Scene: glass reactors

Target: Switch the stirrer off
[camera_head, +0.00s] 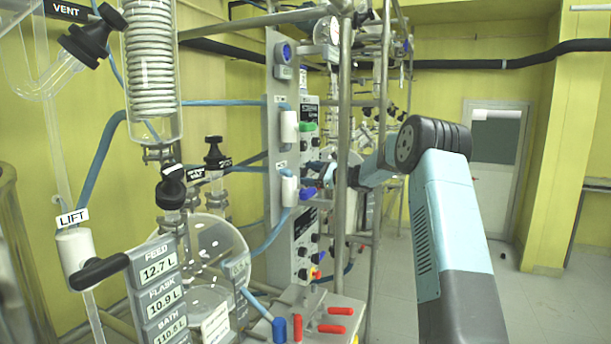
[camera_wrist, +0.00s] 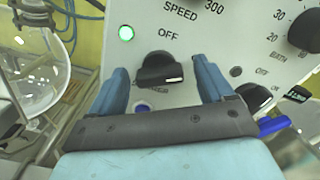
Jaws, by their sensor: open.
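In the wrist view a black knob (camera_wrist: 158,70) sits on a pale panel (camera_wrist: 225,50), below the printed words "OFF" and "SPEED". A white mark shows on the knob's lower right side. My gripper (camera_wrist: 159,66) is open, with one blue finger on each side of the knob. I cannot tell whether either finger touches it.
More black knobs, including a bath knob (camera_wrist: 305,30), and a small switch are right of my gripper. A glass vessel (camera_wrist: 32,70) is at the left. In the head view a metal post (camera_head: 343,150) stands before the arm. Red-handled valves (camera_head: 335,328) are low in front.

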